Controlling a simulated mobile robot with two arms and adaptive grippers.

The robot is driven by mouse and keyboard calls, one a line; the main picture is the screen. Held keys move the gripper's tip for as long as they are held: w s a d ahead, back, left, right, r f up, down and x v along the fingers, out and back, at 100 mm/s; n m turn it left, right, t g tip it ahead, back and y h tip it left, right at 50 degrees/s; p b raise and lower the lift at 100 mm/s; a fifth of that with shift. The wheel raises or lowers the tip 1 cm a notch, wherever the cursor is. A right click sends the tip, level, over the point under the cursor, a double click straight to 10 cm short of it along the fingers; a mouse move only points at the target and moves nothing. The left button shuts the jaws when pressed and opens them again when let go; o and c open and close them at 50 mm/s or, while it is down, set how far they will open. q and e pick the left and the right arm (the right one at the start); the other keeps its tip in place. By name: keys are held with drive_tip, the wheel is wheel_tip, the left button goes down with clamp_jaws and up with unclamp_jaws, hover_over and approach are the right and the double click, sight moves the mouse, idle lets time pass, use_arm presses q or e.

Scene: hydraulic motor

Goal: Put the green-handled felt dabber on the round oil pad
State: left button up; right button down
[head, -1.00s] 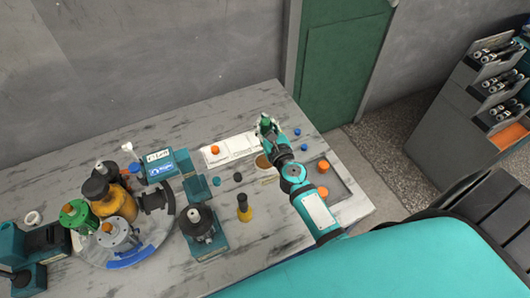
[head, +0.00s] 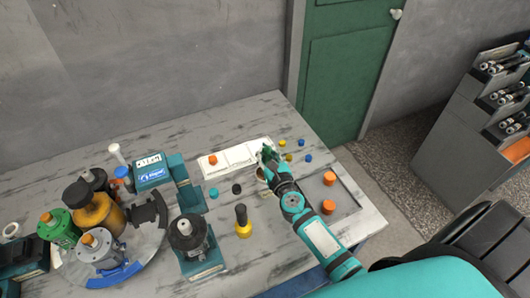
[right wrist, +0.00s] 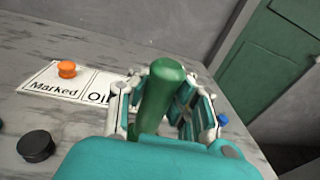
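The green-handled felt dabber (right wrist: 160,98) stands between the fingers of my right gripper (head: 267,154), which is shut around its handle. In the right wrist view the handle is slightly tilted, and its felt end is hidden behind the gripper body. The round oil pad (head: 261,173) is a small brown disc, mostly covered by my right gripper in the head view. The gripper is over or just beyond it; I cannot tell whether the dabber touches it. My left gripper is not in view.
A white labelled card (head: 225,160) bears an orange cap (head: 213,160). Small yellow and blue caps lie right of the gripper. A black cap (head: 236,189) and a yellow bottle (head: 243,222) stand to the left.

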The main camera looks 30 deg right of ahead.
drive_tip(key=shift+f, duration=0.2)
drive_tip(key=c, duration=1.4)
unclamp_jaws()
drive_tip(key=shift+c, duration=0.2)
drive_tip(key=shift+r, duration=0.1)
drive_tip(key=shift+r, duration=0.25)
drive_tip(key=s+a+b, duration=0.1)
drive_tip(key=s, duration=1.1)
drive_tip(key=shift+a+r+b, duration=0.3)
drive_tip(key=shift+b, duration=0.05)
drive_tip(key=shift+f, duration=0.1)
